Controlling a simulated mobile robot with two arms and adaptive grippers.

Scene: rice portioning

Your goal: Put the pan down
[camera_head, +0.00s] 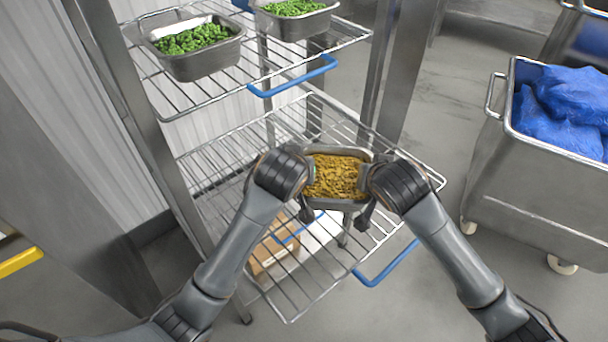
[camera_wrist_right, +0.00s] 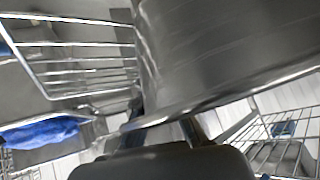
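A metal pan (camera_head: 342,206) filled with yellow-brown food (camera_head: 338,177) is between my two grippers, level, over the middle wire shelf (camera_head: 215,160) of the rack. Whether its base touches the wires cannot be told. My left gripper (camera_head: 308,190) is at the pan's left side and my right gripper (camera_head: 367,200) at its right side; both appear shut on its rim. The wrists hide most of the fingers. In the right wrist view the pan's grey wall (camera_wrist_right: 230,50) fills the upper right, with its rim at the fingers (camera_wrist_right: 168,132).
Two pans of green food, one at the left (camera_head: 198,62) and one at the right (camera_head: 292,20), stand on the top shelf. Blue handles (camera_head: 292,78) edge the shelves. A cardboard box (camera_head: 272,250) sits below. A steel cart (camera_head: 535,185) with blue bags (camera_head: 565,105) stands right.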

